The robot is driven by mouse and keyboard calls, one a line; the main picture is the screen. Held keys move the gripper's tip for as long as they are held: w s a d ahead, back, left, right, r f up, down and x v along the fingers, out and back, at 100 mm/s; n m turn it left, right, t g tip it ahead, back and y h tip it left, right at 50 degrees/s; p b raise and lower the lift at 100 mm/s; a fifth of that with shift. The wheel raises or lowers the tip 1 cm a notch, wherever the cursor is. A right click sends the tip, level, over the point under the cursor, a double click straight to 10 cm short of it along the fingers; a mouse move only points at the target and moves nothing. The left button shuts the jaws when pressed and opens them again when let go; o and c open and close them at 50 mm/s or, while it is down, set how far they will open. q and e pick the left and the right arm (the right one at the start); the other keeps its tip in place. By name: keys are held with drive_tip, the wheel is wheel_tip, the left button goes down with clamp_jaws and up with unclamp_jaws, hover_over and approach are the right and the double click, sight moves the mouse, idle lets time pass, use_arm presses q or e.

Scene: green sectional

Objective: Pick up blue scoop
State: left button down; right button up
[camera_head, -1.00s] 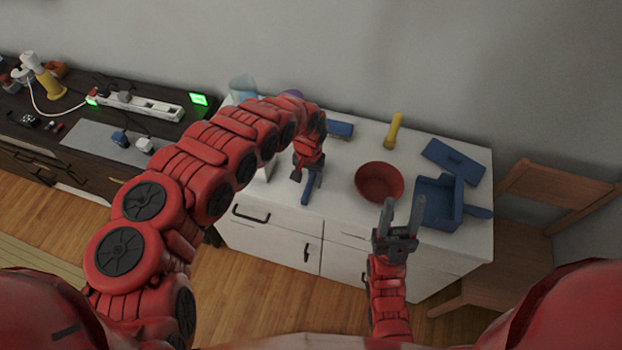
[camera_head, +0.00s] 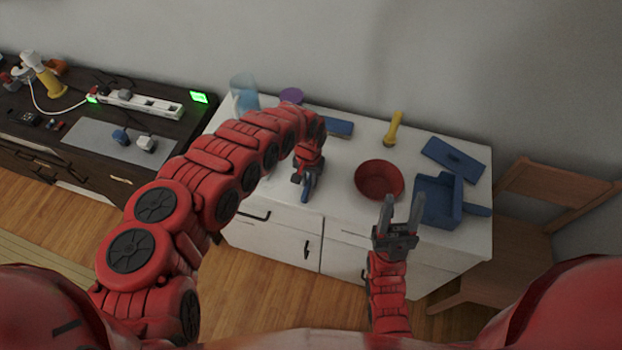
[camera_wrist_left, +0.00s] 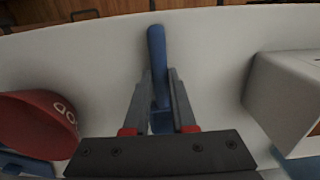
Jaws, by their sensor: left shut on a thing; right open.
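The blue scoop (camera_head: 305,195) is near the front edge of the white cabinet top, with its handle pointing to the front. In the left wrist view its blue handle (camera_wrist_left: 157,55) runs between the two fingers, and its other end is hidden by the gripper body. My left gripper (camera_head: 309,177) is shut on the scoop; it also shows in the left wrist view (camera_wrist_left: 160,85). I cannot tell whether the scoop touches the top. My right gripper (camera_head: 403,200) is open and empty, in front of the cabinet below the red bowl.
On the white top (camera_head: 340,210) are a red bowl (camera_head: 379,180), a blue dustpan-like tray (camera_head: 437,205), a flat blue piece (camera_head: 453,155) and a yellow flashlight (camera_head: 394,130). A white box (camera_wrist_left: 285,95) stands beside the scoop. A wooden chair (camera_head: 545,200) is at right.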

sight(310, 186)
use_arm(q)
drive_tip(key=shift+r, duration=0.1)
drive_tip(key=shift+w+r+b, duration=0.15)
drive_tip(key=shift+r+b, duration=0.15)
drive_tip(key=shift+r, duration=0.2)
drive_tip(key=shift+a+r, duration=0.1)
drive_tip(key=shift+r, duration=0.2)
drive_tip(key=shift+s+d+r+b, duration=0.1)
drive_tip(key=shift+s+r+b, duration=0.05)
drive_tip(key=shift+s+r, duration=0.35)
drive_tip(key=shift+s+d+r+b, duration=0.15)
drive_tip(key=shift+s+r, duration=0.1)
drive_tip(key=shift+r, duration=0.3)
drive_tip(key=s+d+r+p, duration=0.1)
drive_tip(key=s+d+p, duration=0.1)
drive_tip(key=s+p, duration=0.9)
drive_tip(key=s, duration=0.3)
drive_tip(key=shift+s+d, duration=0.15)
drive_tip(key=shift+s, duration=0.15)
